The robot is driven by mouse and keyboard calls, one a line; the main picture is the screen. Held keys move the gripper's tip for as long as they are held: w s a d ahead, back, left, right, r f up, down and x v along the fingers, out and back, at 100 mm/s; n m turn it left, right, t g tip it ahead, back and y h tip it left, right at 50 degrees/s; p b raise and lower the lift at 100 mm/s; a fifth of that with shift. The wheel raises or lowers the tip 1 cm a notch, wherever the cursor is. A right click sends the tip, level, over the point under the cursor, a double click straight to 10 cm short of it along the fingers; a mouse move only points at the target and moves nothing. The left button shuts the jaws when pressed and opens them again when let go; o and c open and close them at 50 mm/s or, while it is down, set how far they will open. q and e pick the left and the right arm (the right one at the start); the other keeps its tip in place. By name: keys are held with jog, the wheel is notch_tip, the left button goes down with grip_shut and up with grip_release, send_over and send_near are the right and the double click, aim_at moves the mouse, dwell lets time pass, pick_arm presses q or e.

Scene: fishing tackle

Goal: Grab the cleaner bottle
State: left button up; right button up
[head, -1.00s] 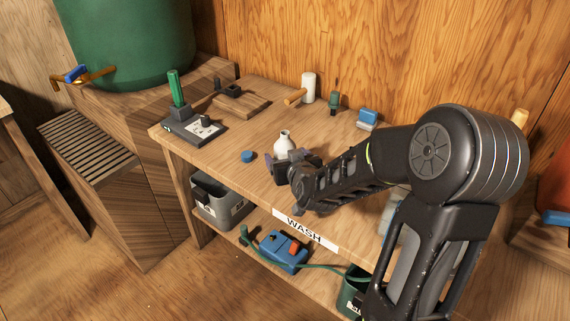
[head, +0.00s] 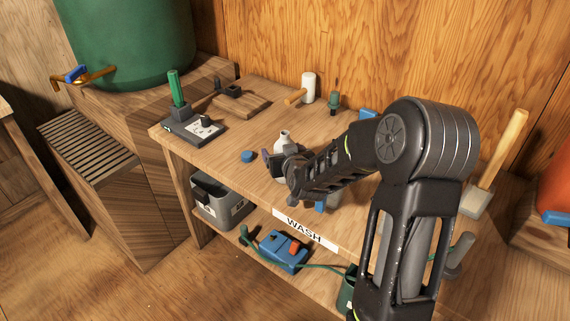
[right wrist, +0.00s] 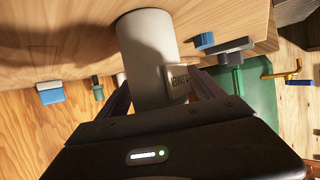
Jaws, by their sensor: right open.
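The cleaner bottle (head: 282,139) is white with a narrow neck and stands upright near the front of the wash bench. In the right wrist view the bottle (right wrist: 147,45) is a large pale cylinder with a small label, partly readable, on its right side. My right gripper (head: 279,156) is at the bottle, and its arm hides part of it in the head view. In the right wrist view the fingers of my right gripper (right wrist: 160,88) are open, one on each side of the bottle. Whether they touch it I cannot tell. My left gripper is not in view.
A small blue object (head: 247,156) lies left of the bottle on the bench (head: 235,175). A dark stand with a green handle (head: 176,90) is at the left end. A white cylinder (head: 308,87) and a green item (head: 333,101) stand at the back. A grey bin (head: 222,205) is below.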

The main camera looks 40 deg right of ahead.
jog(key=shift+c, duration=0.5)
grip_shut()
